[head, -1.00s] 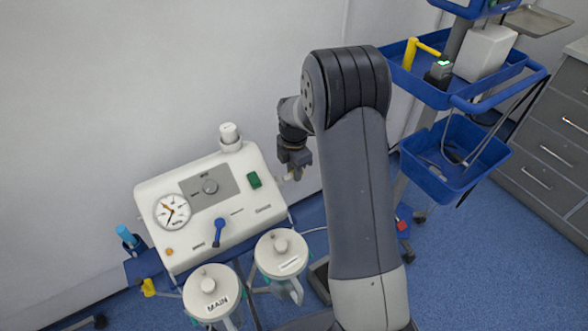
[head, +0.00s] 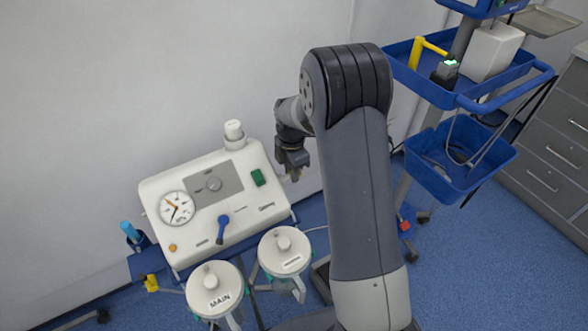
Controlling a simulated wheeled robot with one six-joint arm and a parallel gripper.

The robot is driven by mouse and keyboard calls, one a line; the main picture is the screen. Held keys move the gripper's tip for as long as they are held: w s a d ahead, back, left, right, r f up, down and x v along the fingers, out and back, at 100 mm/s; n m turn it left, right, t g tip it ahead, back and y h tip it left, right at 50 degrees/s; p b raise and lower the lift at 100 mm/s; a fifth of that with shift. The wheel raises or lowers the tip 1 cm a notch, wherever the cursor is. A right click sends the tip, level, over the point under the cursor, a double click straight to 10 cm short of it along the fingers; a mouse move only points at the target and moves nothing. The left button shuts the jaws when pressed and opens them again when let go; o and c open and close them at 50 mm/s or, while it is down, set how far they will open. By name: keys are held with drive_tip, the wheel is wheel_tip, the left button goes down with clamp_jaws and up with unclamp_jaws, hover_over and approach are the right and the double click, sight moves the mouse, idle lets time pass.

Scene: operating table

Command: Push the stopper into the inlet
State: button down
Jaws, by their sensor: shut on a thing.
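The white suction unit (head: 228,220) stands against the wall, with a gauge, a blue lever and a green switch on its sloped face. My gripper (head: 293,172) points down just beside the unit's right edge. It is shut on a small pale piece, which looks like the stopper (head: 294,177); its shape is mostly hidden by the jaws. The inlet cannot be made out clearly; the unit's right side is largely turned from view. I cannot tell whether the stopper touches the unit.
Two lidded jars, one marked MAIN (head: 214,288), hang before the unit. A white knob (head: 234,132) stands at its back. A blue-holdered bottle (head: 131,234) is at left. A cart with blue trays (head: 447,165) stands to the right of my arm.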

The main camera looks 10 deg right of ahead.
drive_tip(key=shift+s+a, duration=0.15)
drive_tip(key=shift+a, duration=0.3)
drive_tip(key=c, duration=1.1)
unclamp_jaws()
wheel_tip(320, 180, up, 11)
drive_tip(key=shift+p, duration=0.4)
drive_tip(key=shift+f, duration=0.25)
